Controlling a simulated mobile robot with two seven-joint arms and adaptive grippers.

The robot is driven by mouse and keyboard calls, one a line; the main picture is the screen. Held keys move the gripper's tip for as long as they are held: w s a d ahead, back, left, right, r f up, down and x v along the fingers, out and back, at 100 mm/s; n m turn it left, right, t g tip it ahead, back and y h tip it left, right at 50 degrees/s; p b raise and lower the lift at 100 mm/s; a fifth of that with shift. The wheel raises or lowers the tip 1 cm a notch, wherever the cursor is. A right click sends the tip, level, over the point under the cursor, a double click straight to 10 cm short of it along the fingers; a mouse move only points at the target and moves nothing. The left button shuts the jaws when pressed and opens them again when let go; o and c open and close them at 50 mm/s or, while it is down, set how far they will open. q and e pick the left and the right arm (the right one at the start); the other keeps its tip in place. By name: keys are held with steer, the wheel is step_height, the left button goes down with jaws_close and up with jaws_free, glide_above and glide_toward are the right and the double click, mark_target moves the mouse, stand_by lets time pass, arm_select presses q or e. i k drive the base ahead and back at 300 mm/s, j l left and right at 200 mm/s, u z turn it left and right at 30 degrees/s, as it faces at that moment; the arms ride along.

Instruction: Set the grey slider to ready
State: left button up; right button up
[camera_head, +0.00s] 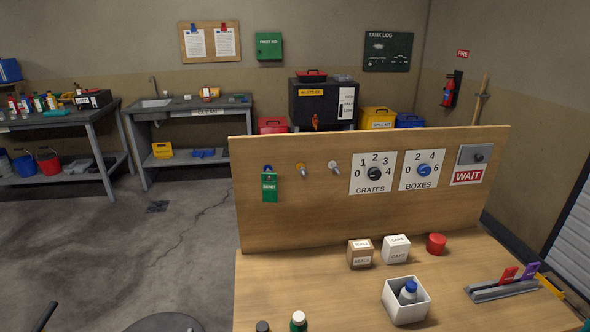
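No "ready" wording is legible from here. Neither of my grippers can be made out in this view, and nothing covers the slider.
Left of the slider are the BOXES dial (424,170), CRATES dial (374,174), two hooks and a green tag (269,187). On the table before the board stand two small boxes, a red cap (436,244), a white bin (406,313) and a grey rack (505,290).

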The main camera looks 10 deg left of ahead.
mark_target(478, 157)
steer(key=l+u, duration=0.1)
steer(key=l, duration=0.55)
steer(key=l+u, duration=0.15)
steer(key=l, duration=0.5)
steer(key=k+l+u, duration=0.1)
steer(key=l, duration=0.55)
steer(key=k+l+u, duration=0.1)
steer(key=l, duration=0.55)
